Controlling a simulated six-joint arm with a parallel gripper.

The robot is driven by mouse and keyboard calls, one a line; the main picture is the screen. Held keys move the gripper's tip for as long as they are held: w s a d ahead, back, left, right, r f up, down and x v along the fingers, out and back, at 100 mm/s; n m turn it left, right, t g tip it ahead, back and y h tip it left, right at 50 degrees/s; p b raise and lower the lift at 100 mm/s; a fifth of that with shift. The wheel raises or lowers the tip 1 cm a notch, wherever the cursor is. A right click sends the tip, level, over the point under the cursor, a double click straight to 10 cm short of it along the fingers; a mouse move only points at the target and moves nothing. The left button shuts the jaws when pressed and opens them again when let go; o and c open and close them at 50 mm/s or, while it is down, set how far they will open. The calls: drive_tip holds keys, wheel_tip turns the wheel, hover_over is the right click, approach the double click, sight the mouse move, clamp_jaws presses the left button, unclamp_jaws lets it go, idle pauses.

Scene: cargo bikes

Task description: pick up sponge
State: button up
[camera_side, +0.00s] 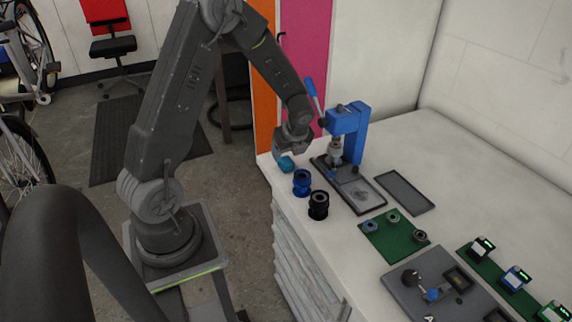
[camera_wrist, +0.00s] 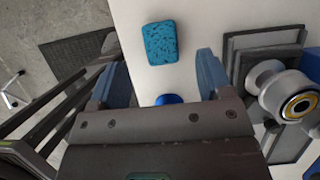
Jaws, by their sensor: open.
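A teal-blue sponge (camera_wrist: 160,43) lies on the white worktop, near its left edge, in the wrist view. In the side view the sponge (camera_side: 286,164) is near the back left corner of the worktop, close to my gripper (camera_side: 292,150). In the wrist view my gripper (camera_wrist: 158,75) is open and empty, with one blue-grey finger at each side. The sponge shows between the fingers' lines and a little beyond their tips. I cannot tell the exact height of the gripper above it.
A blue press (camera_side: 350,130) on a dark base stands right of my gripper. A blue spool (camera_side: 302,183) and a black spool (camera_side: 318,205) stand in front of the sponge. A grey tray (camera_side: 404,193) and green board (camera_side: 385,240) lie further right. The worktop's back right is clear.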

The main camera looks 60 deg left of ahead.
sight(286, 160)
drive_tip(key=x, duration=0.5)
drive_tip(key=shift+d, duration=0.15)
drive_tip(key=shift+c, duration=0.3)
drive_tip(key=c, duration=1)
drive_tip(key=shift+r, duration=0.45)
drive_tip(key=r, duration=0.3)
drive_tip(key=shift+s+a+r, duration=0.2)
drive_tip(key=shift+s+r, duration=0.05)
drive_tip(key=shift+r, duration=0.15)
drive_tip(key=s+a+r, duration=0.5)
drive_tip(key=s+r, duration=0.1)
drive_tip(key=s, duration=0.3)
drive_tip(key=shift+s+a+r, duration=0.15)
drive_tip(key=shift+s+a, duration=0.05)
drive_tip(key=shift+s, duration=0.05)
